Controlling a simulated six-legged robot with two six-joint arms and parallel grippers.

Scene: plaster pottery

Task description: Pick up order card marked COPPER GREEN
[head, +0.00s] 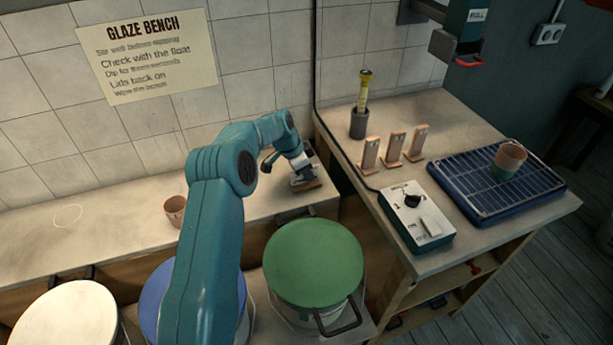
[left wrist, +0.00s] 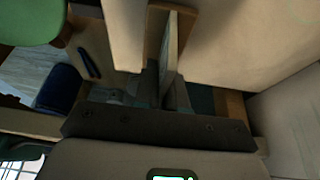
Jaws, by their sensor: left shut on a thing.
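My left gripper (head: 303,178) is over the back bench, shut on a thin pale card (left wrist: 171,48). The card is seen nearly edge-on in the left wrist view, in a wooden holder (left wrist: 154,32). The holder's wooden base (head: 306,186) shows under the gripper in the head view and seems to rest on the bench. Any writing on the card is turned away or hidden, so I cannot read it.
A green-lidded bucket (head: 313,262) stands before the bench. A small clay cup (head: 174,210) is left of my arm. The right table holds several upright wooden pieces (head: 392,148), a switch box (head: 415,215) and a blue rack (head: 470,195) bearing a dipped cup (head: 508,160).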

